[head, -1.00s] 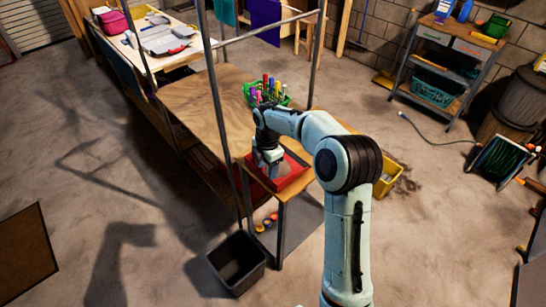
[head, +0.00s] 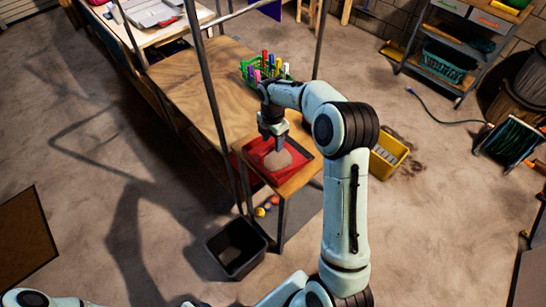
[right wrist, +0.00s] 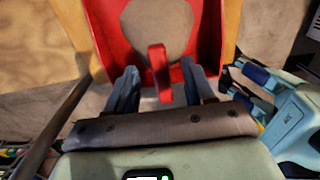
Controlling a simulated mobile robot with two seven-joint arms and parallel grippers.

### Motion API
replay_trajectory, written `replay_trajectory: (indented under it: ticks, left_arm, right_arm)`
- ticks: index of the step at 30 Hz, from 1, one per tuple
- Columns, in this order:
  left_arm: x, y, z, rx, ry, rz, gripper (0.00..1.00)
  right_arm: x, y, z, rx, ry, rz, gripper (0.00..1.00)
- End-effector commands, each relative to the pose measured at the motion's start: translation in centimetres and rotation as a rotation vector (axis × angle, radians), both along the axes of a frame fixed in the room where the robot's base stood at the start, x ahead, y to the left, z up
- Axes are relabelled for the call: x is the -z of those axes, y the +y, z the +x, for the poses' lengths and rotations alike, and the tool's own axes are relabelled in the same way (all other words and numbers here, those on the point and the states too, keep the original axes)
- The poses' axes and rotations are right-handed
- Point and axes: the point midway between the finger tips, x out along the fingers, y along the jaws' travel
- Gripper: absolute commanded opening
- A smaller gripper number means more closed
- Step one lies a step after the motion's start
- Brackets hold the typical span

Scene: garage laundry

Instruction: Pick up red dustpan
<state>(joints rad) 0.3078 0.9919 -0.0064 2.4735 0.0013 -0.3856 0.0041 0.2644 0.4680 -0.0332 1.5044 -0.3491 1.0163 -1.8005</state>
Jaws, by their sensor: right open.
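The red dustpan (head: 255,150) lies on the small wooden stand at the front of the workbench, with a greyish-brown patch in its pan. In the right wrist view the dustpan (right wrist: 105,30) fills the top, and its red handle (right wrist: 160,72) points toward me. My right gripper (head: 278,148) is over the dustpan's back part. In the right wrist view my right gripper (right wrist: 160,85) is open, with one finger on each side of the handle and gaps visible on both sides. I cannot tell the exact height.
A green basket of coloured bottles (head: 265,70) stands on the workbench behind my right gripper. A metal post (head: 215,100) rises left of the stand. A black bin (head: 237,248) and a yellow crate (head: 390,158) stand on the floor nearby.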

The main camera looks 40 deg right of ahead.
Motion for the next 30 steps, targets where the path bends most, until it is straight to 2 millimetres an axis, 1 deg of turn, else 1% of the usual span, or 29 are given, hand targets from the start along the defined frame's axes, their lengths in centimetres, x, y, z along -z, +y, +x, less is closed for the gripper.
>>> replay_trajectory:
  ticks: [1, 7, 12, 16, 19, 25, 26, 27, 30]
  left_arm:
    - [0.0, 0.0, 0.0, 0.000, 0.000, 0.000, 0.57]
    - [0.0, 0.0, 0.0, 0.001, -0.002, -0.001, 0.57]
    - [-0.1, 0.0, 0.2, 0.001, -0.003, 0.000, 0.57]
    - [-0.2, 0.0, 0.2, 0.001, -0.004, 0.000, 0.57]
    - [-0.2, 0.0, 0.2, 0.001, -0.004, 0.000, 0.57]
    - [-0.2, 0.0, 0.2, 0.001, -0.004, 0.000, 0.57]
    - [-0.2, 0.0, 0.2, 0.001, -0.004, 0.000, 0.57]
    - [-0.2, 0.0, 0.2, 0.001, -0.004, 0.000, 0.57]
    - [-0.2, 0.0, 0.2, 0.001, -0.004, 0.000, 0.57]
  right_arm:
    - [0.6, 0.0, 0.0, 0.000, 0.001, 0.000, 0.53]
    - [1.8, 0.2, 0.0, 0.000, 0.000, 0.000, 0.53]
    - [4.4, 0.8, -0.2, 0.000, 0.002, 0.001, 0.53]
    - [5.9, 0.7, -0.1, 0.001, 0.000, 0.000, 0.53]
    - [6.4, 0.7, -0.1, 0.001, -0.002, 0.000, 0.53]
    - [6.4, 0.7, -0.1, 0.001, -0.002, 0.000, 0.53]
    - [6.4, 0.7, -0.1, 0.001, -0.002, 0.000, 0.43]
    - [6.4, 0.7, -0.1, 0.001, -0.002, 0.000, 0.30]
    - [6.3, 0.7, -0.1, 0.001, -0.002, 0.000, 0.00]
